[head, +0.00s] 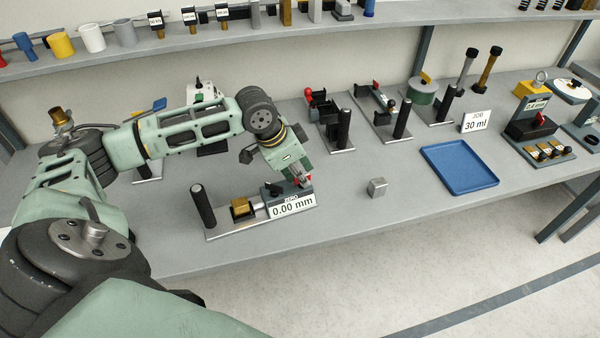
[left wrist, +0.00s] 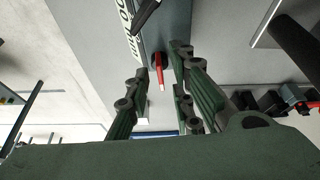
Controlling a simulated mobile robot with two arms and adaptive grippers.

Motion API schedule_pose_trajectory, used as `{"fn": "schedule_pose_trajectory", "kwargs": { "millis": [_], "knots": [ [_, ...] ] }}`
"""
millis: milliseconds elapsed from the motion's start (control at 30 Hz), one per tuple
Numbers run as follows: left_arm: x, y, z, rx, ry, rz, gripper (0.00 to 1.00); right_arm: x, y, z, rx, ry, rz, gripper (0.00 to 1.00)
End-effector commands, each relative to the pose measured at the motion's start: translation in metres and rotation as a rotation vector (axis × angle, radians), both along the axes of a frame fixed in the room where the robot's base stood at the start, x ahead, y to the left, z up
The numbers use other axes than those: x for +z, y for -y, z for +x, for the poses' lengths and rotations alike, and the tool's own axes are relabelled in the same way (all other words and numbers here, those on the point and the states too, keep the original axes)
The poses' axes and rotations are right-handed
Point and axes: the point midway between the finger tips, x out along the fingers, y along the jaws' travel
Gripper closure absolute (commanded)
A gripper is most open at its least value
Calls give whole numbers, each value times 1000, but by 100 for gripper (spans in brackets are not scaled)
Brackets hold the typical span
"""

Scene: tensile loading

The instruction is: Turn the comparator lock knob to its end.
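The comparator (head: 292,205) stands near the table's front edge, its display reading 0.00 mm. Its lock knob (head: 309,181) is a small red part at the right end. In the left wrist view the red knob (left wrist: 161,72) shows a red lever with a pale tip. My left gripper (head: 298,178) is at the comparator's right end, partly hiding the knob. In the left wrist view its fingers (left wrist: 160,82) are apart, one on each side of the red lever, with visible gaps. My right gripper is not in view.
A black post (head: 203,206) and a brass block (head: 240,208) are on the comparator's left part. A small grey cube (head: 377,187) and a blue tray (head: 461,168) lie to the right. Several fixtures with black posts (head: 344,128) stand behind. The table front between comparator and cube is clear.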

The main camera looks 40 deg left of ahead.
Motion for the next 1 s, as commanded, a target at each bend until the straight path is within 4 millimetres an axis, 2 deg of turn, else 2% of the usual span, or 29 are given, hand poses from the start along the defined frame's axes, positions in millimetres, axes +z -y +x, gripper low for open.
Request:
{"fn": "schedule_pose_trajectory", "kwargs": {
  "millis": [33, 200, 400, 667, 1000],
  "knots": [
    [0, 0, 0, 0, 0, 0, 85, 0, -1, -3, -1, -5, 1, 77],
    [0, 0, 0, 0, 0, 0, 100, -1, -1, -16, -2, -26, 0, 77],
    [0, 0, 0, 0, 0, 0, 100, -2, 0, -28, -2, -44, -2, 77],
    [1, 0, 0, -15, 0, 0, 100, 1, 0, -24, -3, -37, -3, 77],
    [5, -1, 1, -181, -2, -2, 100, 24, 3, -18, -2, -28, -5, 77]
  ]
}}
